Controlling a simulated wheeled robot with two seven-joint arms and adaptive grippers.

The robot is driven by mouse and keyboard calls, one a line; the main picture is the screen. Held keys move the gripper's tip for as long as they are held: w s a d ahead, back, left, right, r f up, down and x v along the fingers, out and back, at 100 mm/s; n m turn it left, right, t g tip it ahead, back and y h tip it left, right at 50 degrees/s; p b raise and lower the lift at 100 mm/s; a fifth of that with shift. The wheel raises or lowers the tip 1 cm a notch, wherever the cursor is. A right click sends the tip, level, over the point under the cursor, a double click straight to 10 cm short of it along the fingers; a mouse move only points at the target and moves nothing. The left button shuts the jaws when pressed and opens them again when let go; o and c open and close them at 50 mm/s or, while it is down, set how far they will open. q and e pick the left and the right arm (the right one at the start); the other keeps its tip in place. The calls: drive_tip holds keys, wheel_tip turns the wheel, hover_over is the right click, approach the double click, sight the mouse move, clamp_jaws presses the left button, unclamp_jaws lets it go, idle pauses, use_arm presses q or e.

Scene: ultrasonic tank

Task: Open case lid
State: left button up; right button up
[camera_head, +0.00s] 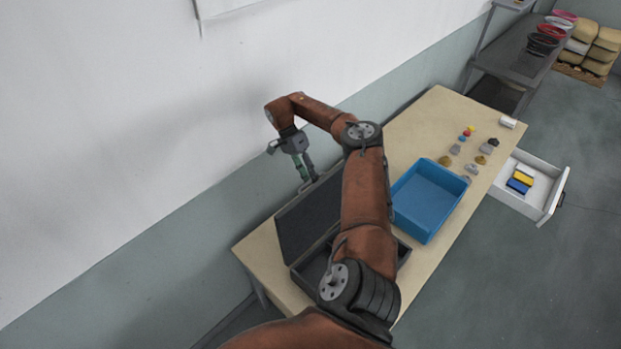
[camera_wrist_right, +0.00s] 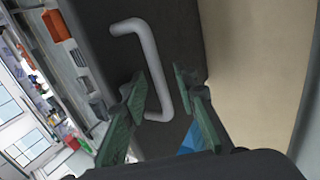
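The case (camera_head: 312,268) lies on the table with its dark lid (camera_head: 300,222) raised steeply toward the wall. My right gripper (camera_head: 305,176) is at the lid's upper edge. In the right wrist view, a grey U-shaped handle (camera_wrist_right: 151,50) stands on the dark outer face of the lid (camera_wrist_right: 185,25). The green fingers of my right gripper (camera_wrist_right: 159,76) are apart, with the handle's long bar showing between them; I cannot tell whether they touch it. My right arm hides part of the case. My left gripper is in neither view.
A blue tray (camera_head: 414,227) sits on the table (camera_head: 408,122) just right of my arm. Several small stones and coloured pieces lie beyond it. A white drawer (camera_head: 547,200) stands open at the table's right side, holding coloured blocks (camera_head: 520,182). The wall (camera_head: 150,180) is close on the left.

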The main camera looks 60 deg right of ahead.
drive_tip(key=shift+a+r, duration=0.1)
drive_tip(key=shift+a, duration=0.05)
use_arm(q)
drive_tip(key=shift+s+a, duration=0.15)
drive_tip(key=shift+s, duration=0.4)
use_arm(e)
drive_tip(key=v, duration=0.7)
drive_tip(key=shift+r, duration=0.2)
drive_tip(key=shift+f, duration=0.15)
